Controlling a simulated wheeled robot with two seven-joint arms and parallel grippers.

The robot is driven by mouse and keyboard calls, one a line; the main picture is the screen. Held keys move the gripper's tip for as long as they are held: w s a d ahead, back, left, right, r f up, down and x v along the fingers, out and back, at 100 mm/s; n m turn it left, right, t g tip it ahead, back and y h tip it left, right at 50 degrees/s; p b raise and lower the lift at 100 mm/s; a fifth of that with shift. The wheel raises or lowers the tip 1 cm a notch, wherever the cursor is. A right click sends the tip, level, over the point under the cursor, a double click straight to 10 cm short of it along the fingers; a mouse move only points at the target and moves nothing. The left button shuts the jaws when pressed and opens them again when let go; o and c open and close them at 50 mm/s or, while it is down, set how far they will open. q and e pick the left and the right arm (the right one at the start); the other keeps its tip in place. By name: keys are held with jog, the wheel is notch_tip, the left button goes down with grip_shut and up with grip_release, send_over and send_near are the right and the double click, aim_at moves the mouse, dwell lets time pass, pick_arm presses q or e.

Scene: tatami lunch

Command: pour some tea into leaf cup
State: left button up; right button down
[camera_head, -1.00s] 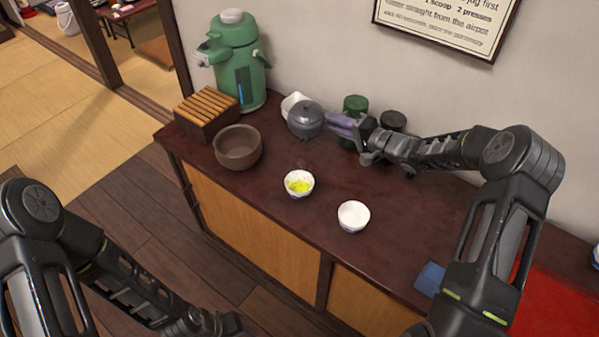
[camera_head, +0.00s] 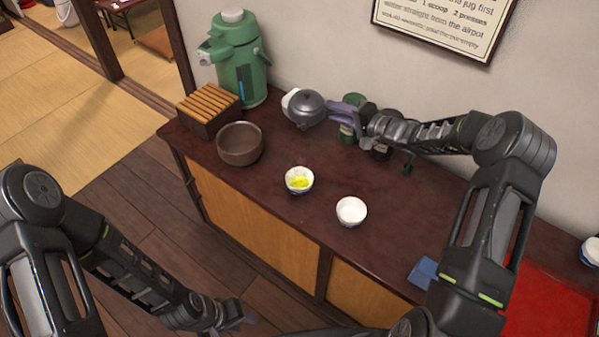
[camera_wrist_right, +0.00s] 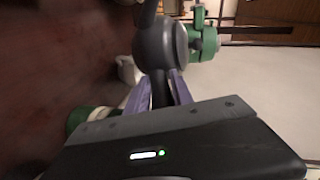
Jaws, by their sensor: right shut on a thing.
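A dark grey lidded teapot (camera_head: 306,110) is near the back of the counter; it also shows in the right wrist view (camera_wrist_right: 161,42). My right gripper (camera_head: 346,110) is shut on its side handle, which sits between the purple fingers in the wrist view (camera_wrist_right: 160,90). The pot seems lifted slightly off the counter.
A brown bowl (camera_head: 240,146), a slatted wooden box (camera_head: 208,108) and a green airpot (camera_head: 241,65) stand left. A white vessel (camera_head: 289,100) is behind the pot. A green canister (camera_head: 350,125) is by my right gripper. A blue item (camera_head: 423,272) and red tray (camera_head: 549,300) lie right.

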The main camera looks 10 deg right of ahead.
jog(key=r+p, duration=0.1)
jog(key=w+r+p, duration=0.1)
jog(key=p, duration=0.1)
jog(key=shift+d+m+g, duration=0.15)
jog(key=shift+m+g, duration=0.15)
jog(key=shift+g, duration=0.1)
jog(key=shift+w+r+p, duration=0.15)
jog(key=shift+w+p, duration=0.1)
jog(key=shift+p, duration=0.55)
jog(key=shift+w+d+m, duration=0.1)
jog(key=shift+d+m, duration=0.05)
jog(key=shift+m, duration=0.15)
